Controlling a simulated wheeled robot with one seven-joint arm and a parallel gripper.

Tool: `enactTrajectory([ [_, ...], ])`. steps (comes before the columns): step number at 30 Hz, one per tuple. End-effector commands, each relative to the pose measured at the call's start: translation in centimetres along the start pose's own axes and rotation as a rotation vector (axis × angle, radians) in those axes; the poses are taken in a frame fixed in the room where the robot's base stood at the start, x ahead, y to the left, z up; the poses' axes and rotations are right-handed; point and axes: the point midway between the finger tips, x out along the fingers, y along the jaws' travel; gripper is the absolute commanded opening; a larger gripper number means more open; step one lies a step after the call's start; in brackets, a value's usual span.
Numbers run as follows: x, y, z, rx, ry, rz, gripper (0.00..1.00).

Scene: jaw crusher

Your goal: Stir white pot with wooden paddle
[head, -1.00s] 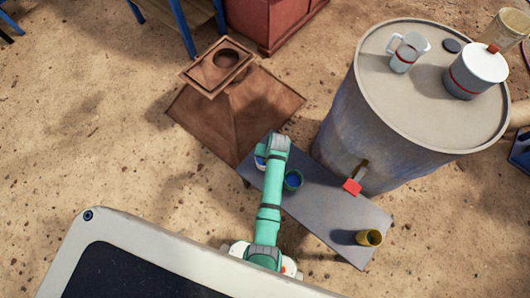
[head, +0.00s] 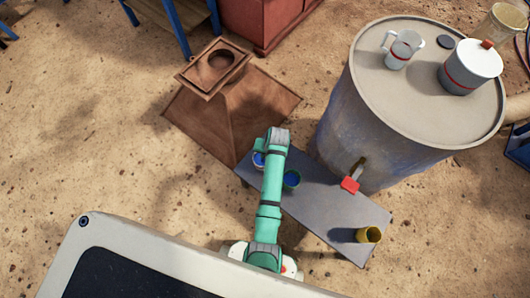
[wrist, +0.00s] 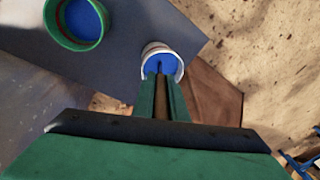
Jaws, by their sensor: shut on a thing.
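The white pot (wrist: 149,50) holds blue contents and stands on the grey bench; in the head view (head: 258,160) it shows only partly beside my arm. My gripper (wrist: 161,82) is shut on the brown wooden paddle (wrist: 160,106), which runs between the green fingers. The paddle's dark end reaches over the pot's opening and appears to be inside it. How deep it goes, and whether it touches the wall, I cannot tell. In the head view, my arm hides the gripper and paddle.
A green pot with blue contents (wrist: 75,40) stands near the white pot on the grey bench (head: 325,205). A yellow cup (head: 368,235) stands at the bench's right end. A large drum (head: 375,130) with a red-handled tap (head: 350,185) rises behind the bench.

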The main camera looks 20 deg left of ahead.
Motion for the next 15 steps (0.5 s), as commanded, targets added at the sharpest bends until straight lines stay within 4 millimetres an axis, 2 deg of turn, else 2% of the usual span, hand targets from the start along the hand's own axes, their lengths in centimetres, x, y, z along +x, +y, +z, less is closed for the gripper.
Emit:
enactTrajectory([
  [15, -3.6, 0.0, 0.0, 0.001, 0.001, 0.000, 0.00],
])
